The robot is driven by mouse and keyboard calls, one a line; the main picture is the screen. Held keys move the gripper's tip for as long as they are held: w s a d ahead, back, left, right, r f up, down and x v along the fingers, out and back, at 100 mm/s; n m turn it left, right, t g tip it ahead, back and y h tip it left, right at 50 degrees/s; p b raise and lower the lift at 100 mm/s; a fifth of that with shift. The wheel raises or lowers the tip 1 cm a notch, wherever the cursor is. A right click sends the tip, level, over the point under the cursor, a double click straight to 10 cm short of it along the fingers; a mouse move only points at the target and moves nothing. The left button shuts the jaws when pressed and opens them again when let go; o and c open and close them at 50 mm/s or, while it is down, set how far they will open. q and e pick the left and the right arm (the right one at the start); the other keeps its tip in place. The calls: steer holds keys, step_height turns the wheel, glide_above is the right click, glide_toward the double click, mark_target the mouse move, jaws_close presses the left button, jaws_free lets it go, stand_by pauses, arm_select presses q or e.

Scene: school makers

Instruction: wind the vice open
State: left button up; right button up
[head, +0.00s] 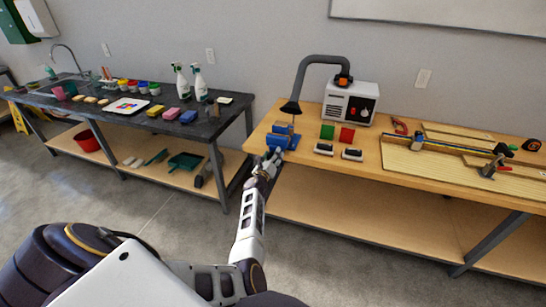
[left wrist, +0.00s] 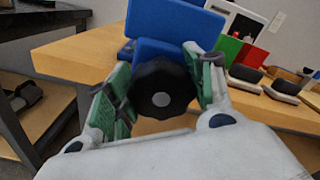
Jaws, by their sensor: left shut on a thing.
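The blue vice (head: 283,139) stands at the left front corner of the wooden bench, with a piece of wood (head: 282,128) showing at its top. My left gripper (head: 270,160) reaches it from the front. In the left wrist view the vice's blue body (left wrist: 175,30) fills the top middle. Its round black knob (left wrist: 161,90) with a grey centre sits between my two green-padded fingers (left wrist: 160,92), which are shut on it from both sides. How wide the vice jaws stand is too small to tell. My right gripper is out of view.
A fume extractor (head: 349,102) with a bent grey hose stands behind the vice, its nozzle just above. Green (head: 327,132) and red (head: 347,135) blocks and two black-topped items (head: 324,149) are to the right. A dark sink bench (head: 130,113) is at left across a gap.

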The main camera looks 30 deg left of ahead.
mark_target(277, 139)
arm_select(q)
steer(key=shift+w+r, duration=0.1)
steer(key=shift+r, duration=0.15)
steer(key=o, duration=1)
steer(key=shift+f, duration=0.25)
steer(key=shift+r, duration=2)
steer(key=shift+d+r, duration=0.15)
steer(key=shift+r, duration=2.8)
